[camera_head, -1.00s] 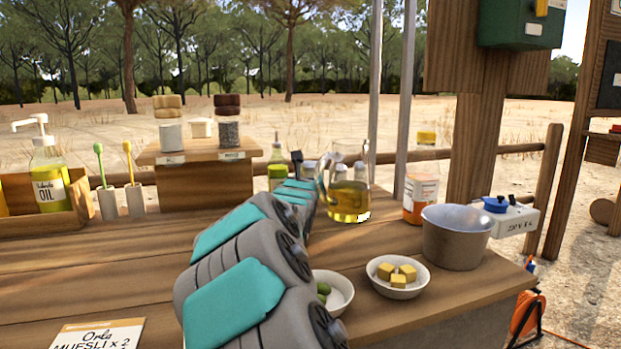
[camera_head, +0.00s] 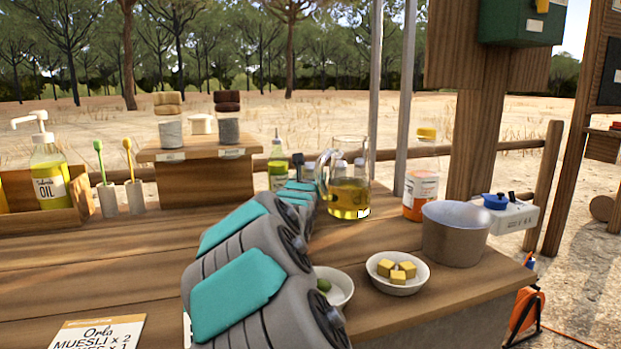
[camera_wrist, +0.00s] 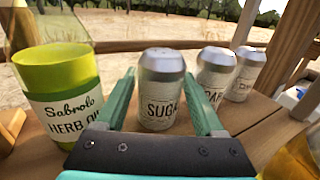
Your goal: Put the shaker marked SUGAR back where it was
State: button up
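The shaker marked SUGAR (camera_wrist: 160,108) is a silver can with a pale label, upright on the wooden counter in the wrist view. My gripper (camera_wrist: 160,75) has its two teal fingers on either side of it, spread about as wide as the can, with a thin gap at the left. It looks open around the shaker. Two similar shakers (camera_wrist: 215,75) (camera_wrist: 245,72) stand in a row to its right. In the head view my gripper (camera_head: 300,188) reaches to the back of the counter, and the shaker's label cannot be read there.
A green herb oil tub (camera_wrist: 60,85) stands close left of my gripper. A glass jug of yellow oil (camera_head: 348,200) is close on the right. A bowl of yellow cubes (camera_head: 398,285), a metal pot (camera_head: 455,245) and an orange-labelled jar (camera_head: 420,190) are further right.

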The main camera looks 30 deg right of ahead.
jog(key=shift+r, duration=0.15)
jog(key=shift+a+r, duration=0.1)
jog(key=b+v, duration=0.1)
jog(key=v, duration=0.6)
jog(key=shift+s, duration=0.2)
